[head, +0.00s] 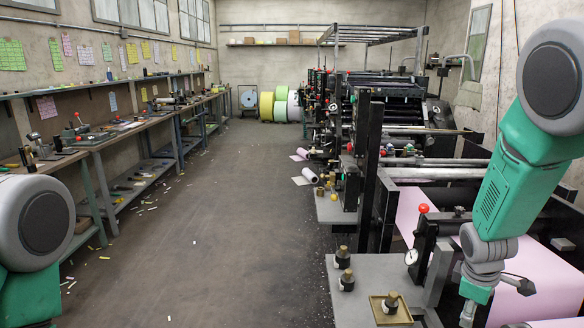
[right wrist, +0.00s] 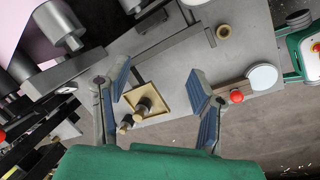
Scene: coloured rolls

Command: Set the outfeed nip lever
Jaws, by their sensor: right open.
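A lever with a red ball knob (head: 423,208) stands on the press's near side frame, above a round white dial gauge (head: 411,257). In the right wrist view a red knob (right wrist: 236,97) shows just right of the right-hand finger, beside a white round disc (right wrist: 263,77). My right gripper (right wrist: 160,77) is open and apart from the red knob. A square brass tray (right wrist: 141,87) with dark-and-brass knobbed pieces shows between and beyond its fingers. In the head view the gripper (head: 494,300) is low on the right, over the pink web. My left gripper is out of view.
The same brass tray (head: 381,317) lies on the grey press table (head: 360,273), near brass-topped black pieces (head: 344,257). Pink web (head: 410,212) runs across the press. Workbenches (head: 130,130) line the left wall. The floor between is mostly open, with scattered scraps.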

